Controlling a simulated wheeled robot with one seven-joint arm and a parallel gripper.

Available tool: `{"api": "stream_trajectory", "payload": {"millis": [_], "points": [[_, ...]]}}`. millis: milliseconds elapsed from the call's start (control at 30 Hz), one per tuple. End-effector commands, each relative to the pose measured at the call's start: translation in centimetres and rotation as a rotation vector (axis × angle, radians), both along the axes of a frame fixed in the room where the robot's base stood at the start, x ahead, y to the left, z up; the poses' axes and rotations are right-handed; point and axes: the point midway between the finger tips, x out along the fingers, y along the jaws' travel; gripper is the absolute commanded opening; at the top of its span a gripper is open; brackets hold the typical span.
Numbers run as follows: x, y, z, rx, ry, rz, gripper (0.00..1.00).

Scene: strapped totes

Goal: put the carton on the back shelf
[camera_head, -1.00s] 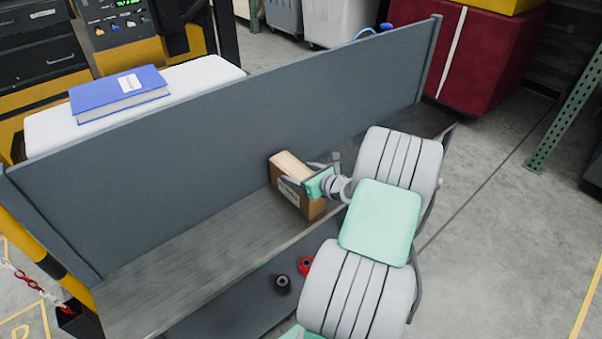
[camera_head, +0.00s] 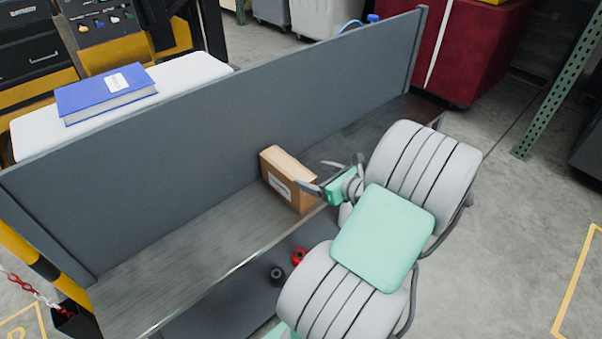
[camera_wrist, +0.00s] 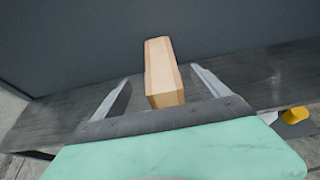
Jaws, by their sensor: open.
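The brown carton (camera_head: 289,181) stands on the grey shelf (camera_head: 205,235), close to the tall grey back panel. It has a white label on its side. My gripper (camera_head: 325,175) is open, just right of the carton in the head view, with clear space between the fingers and nothing held. In the wrist view the carton (camera_wrist: 162,72) lies ahead and between the two spread fingers (camera_wrist: 160,88), its near end close to the palm plate.
The back panel (camera_head: 200,135) rises behind the shelf. Black and red round items (camera_head: 298,256) sit on a lower level. A blue binder (camera_head: 106,94) lies on a white surface behind the panel. The shelf left of the carton is bare.

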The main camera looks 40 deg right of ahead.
Motion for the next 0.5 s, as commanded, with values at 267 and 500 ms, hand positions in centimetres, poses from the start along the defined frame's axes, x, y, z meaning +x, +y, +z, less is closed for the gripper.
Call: {"api": "stream_trajectory", "payload": {"millis": [267,500], "points": [[2.5,6.2,-0.5,-0.291,0.126,0.306,0.85],[1.6,21.9,-0.8,-1.190,0.263,1.323,0.85]]}}
